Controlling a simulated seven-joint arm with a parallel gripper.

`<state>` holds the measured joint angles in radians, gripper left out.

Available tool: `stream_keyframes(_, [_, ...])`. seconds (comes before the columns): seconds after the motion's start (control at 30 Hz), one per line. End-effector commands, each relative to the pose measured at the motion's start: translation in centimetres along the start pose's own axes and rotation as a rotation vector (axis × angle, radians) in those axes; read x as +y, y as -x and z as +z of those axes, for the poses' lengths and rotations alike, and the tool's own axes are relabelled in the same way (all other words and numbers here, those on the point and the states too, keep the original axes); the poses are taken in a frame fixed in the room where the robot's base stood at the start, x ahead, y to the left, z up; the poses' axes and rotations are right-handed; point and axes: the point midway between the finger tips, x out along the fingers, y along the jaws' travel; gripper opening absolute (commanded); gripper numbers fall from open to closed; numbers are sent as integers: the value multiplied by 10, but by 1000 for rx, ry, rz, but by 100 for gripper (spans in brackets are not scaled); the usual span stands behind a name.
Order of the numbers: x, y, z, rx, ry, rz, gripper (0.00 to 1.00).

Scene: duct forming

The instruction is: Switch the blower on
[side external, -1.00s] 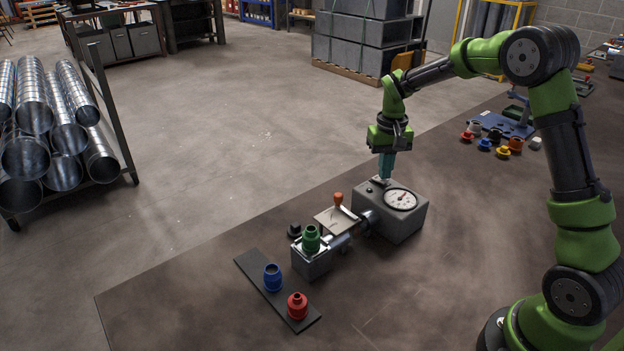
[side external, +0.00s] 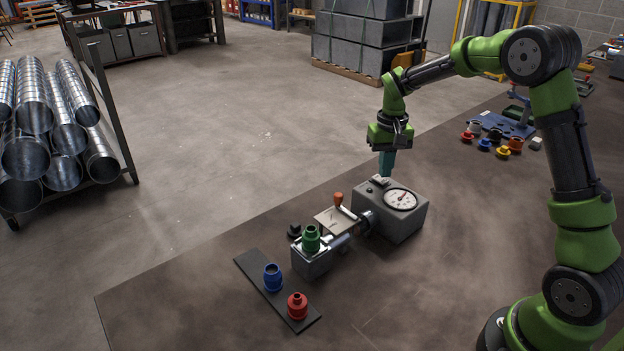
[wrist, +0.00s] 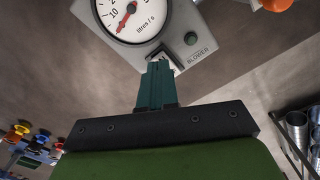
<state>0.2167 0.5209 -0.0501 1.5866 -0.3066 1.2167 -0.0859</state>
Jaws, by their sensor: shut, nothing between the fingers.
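The grey blower box (side external: 388,222) stands on the bench with a round white dial (side external: 400,200) on top. In the wrist view the dial (wrist: 145,15) reads litres/s and has a red needle. The word BLOWER is printed on the box (wrist: 225,30) beside a dark round lamp or button (wrist: 190,38). The switch (wrist: 172,60) is by my fingertips and partly hidden by them; its position is unclear. My gripper (side external: 385,177) is shut and empty, its teal fingers pointing down just over the switch. I cannot tell whether they touch it.
A metal tube with an orange-red knob (side external: 338,197) joins the box to a grey block (side external: 312,264) carrying a green fitting (side external: 311,239). A blue fitting (side external: 272,278) and a red fitting (side external: 297,306) stand on a dark strip. The bench front is clear.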

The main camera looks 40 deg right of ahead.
Motion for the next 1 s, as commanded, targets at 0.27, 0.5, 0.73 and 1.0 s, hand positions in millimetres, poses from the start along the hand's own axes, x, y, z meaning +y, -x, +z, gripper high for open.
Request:
stream_keyframes(0.27, [0, 24, 0, 3, 1, -1, 0])
stream_keyframes(0.5, [0, 43, 0, 2, 2, 0, 0])
stream_keyframes(0.73, [0, 55, 0, 1, 0, -1, 0])
stream_keyframes(1.0, [0, 55, 0, 1, 0, 0, 0])
